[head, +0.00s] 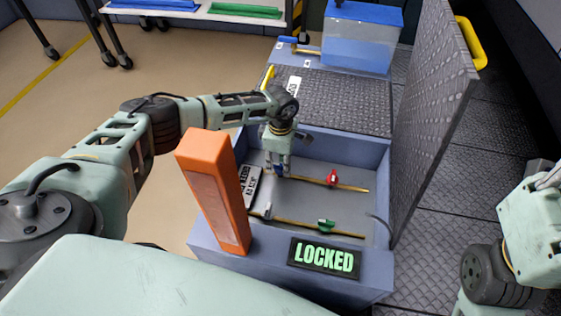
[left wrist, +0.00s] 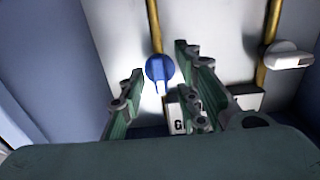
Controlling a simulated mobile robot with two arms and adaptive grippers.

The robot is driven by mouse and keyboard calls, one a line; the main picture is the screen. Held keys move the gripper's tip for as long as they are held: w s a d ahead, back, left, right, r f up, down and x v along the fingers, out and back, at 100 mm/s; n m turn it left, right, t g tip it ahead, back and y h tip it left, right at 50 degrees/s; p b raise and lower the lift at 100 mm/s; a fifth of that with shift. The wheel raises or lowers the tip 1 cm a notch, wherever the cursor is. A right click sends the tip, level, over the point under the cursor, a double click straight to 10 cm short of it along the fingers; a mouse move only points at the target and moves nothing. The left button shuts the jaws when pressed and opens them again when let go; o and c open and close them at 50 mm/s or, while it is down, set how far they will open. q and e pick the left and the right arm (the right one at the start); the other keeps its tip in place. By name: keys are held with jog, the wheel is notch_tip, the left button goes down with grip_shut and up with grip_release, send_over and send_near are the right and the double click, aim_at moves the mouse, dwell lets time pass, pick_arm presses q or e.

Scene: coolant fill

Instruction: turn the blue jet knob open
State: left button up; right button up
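The blue jet knob (left wrist: 158,69) sits on a brass pipe inside the open bin, with its pointer toward the bottom of the left wrist view. In the head view a bit of blue (head: 279,170) shows at my left fingertips. My left gripper (head: 278,162) reaches down into the bin over the knob. In the left wrist view its fingers (left wrist: 160,90) are apart, one on each side of the knob, with gaps visible. Whether they touch it lower down I cannot tell. My right arm shows at the right edge of the head view, but its fingers are not visible.
A red knob (head: 332,177), a green knob (head: 325,225) and a white knob (head: 266,211) sit on pipes in the bin. A "LOCKED" sign (head: 324,257) is on the front wall. An orange post (head: 213,190) stands at the left; the raised lid (head: 432,110) bounds the right.

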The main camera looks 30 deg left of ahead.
aim_at(280, 164)
pick_arm(q)
notch_tip(280, 164, up, 12)
jog(key=shift+f, duration=0.15)
dwell(0.7)
